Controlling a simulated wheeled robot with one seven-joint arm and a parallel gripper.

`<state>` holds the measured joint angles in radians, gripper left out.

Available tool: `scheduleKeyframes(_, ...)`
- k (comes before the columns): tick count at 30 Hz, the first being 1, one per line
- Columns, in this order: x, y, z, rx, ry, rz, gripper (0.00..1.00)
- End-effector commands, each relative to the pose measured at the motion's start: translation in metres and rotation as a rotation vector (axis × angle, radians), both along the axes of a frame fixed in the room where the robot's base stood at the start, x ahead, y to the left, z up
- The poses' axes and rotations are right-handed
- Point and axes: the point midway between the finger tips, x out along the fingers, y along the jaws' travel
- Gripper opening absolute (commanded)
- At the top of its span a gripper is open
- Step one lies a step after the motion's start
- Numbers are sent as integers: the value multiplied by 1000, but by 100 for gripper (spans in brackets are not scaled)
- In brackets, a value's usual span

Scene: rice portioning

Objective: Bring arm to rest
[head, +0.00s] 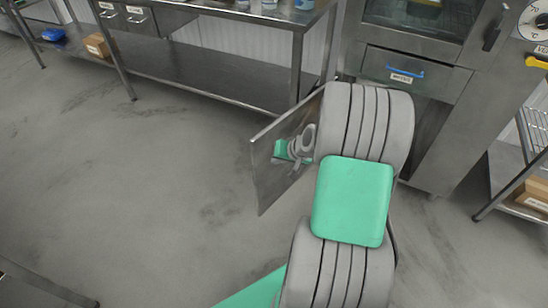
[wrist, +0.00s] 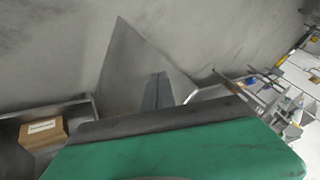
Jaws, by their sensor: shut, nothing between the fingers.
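My arm, grey with a green cover, reaches forward over the floor in the head view. My gripper is hidden behind the arm there. In the wrist view its dark fingers (wrist: 158,91) are together and empty. They show in front of a flat metal panel (wrist: 130,68). In the head view a metal panel (head: 268,178) stands out from the cabinet, close on the left of my arm. It mirrors part of the arm. I cannot tell whether the arm touches it.
A steel cabinet with a drawer (head: 415,72) stands behind my arm. A steel table (head: 200,70) is at the back left. A rack with a cardboard box (head: 533,192) is at the right; a box (wrist: 43,132) also shows in the wrist view. The floor at left (head: 130,190) is clear.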

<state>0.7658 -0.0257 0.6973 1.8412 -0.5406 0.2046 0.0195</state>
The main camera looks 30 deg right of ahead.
Motion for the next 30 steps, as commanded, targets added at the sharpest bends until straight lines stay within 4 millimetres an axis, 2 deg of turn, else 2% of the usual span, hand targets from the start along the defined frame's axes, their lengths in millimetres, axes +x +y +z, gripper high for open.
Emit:
scheduleKeyframes(1, -5, 0, 10, -2, -2, -3, 0)
scheduleKeyframes(3, -11, 2, 15, 0, 0, -4, 0)
scheduleKeyframes(8, -15, 6, 22, -1, 3, 2, 0)
scheduleKeyframes(10, -13, 16, 37, -20, 14, 32, 0)
scheduleKeyframes(11, -14, 24, 48, -33, 27, 56, 0)
scheduleKeyframes(14, -20, 67, 104, -111, 89, 173, 0)
scheduleKeyframes(15, -28, 88, 132, -152, 122, 227, 0)
scheduleKeyframes(17, -46, 119, 172, -214, 169, 304, 0)
scheduleKeyframes(18, -60, 136, 197, -253, 195, 347, 0)
scheduleKeyframes(21, -99, 170, 246, -330, 248, 428, 0)
scheduleKeyframes(25, -136, 191, 277, -378, 285, 483, 0)
scheduleKeyframes(27, -145, 194, 280, -386, 295, 494, 0)
scheduleKeyframes(30, -148, 194, 277, -388, 300, 494, 0)
